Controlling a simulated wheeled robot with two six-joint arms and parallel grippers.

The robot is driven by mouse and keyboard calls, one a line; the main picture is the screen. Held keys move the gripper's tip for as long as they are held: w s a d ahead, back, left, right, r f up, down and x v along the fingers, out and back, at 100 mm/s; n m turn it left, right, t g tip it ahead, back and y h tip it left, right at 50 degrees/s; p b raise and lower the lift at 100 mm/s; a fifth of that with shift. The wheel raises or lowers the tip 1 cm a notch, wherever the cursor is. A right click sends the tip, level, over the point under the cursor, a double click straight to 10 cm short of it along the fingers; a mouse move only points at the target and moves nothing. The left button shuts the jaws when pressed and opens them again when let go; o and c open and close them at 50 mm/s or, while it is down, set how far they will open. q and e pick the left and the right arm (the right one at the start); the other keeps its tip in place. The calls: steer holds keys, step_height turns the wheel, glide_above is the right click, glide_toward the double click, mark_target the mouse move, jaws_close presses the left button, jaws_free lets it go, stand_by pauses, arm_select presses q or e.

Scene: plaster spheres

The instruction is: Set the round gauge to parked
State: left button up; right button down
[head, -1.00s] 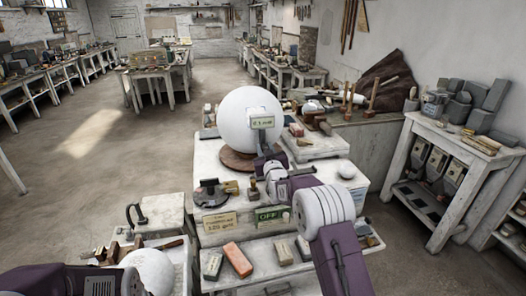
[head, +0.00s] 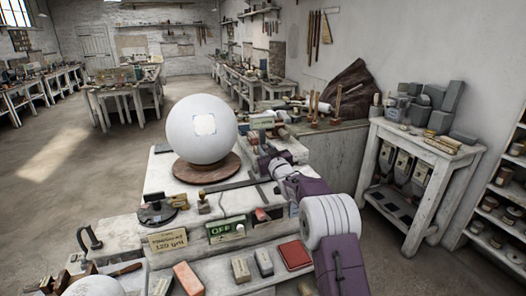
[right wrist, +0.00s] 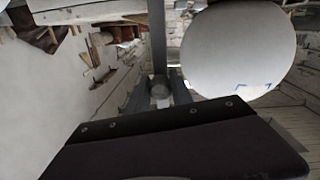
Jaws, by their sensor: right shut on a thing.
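A big white sphere (head: 185,140) rests on a round brown base (head: 207,169) on the pale bench. A square patch with blue corner marks (head: 204,125) shows on its face; the marks also show on the sphere in the right wrist view (right wrist: 232,55). A small pale green plate with writing (head: 262,121), seemingly the gauge's readout, stands right of the sphere, apart from the patch. My right gripper (head: 264,152) is just below it, shut on a small rounded part (right wrist: 160,88), seemingly the gauge's grip. A grey upright (right wrist: 167,35) rises behind it. My left gripper is out of view.
The bench front carries a green OFF sign (head: 226,229) and a cream label (head: 167,241). A dark round tool (head: 156,210) and several blocks lie nearby. A shelf stand (head: 428,150) is at the right. Tools and stones crowd the bench behind my right gripper.

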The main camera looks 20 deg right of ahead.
steer(key=shift+d, duration=0.1)
steer(key=c, duration=1.5)
jaws_free()
steer(key=o, duration=0.4)
steer(key=shift+d, duration=0.1)
steer(key=shift+c, duration=0.2)
steer(key=shift+d, duration=0.15)
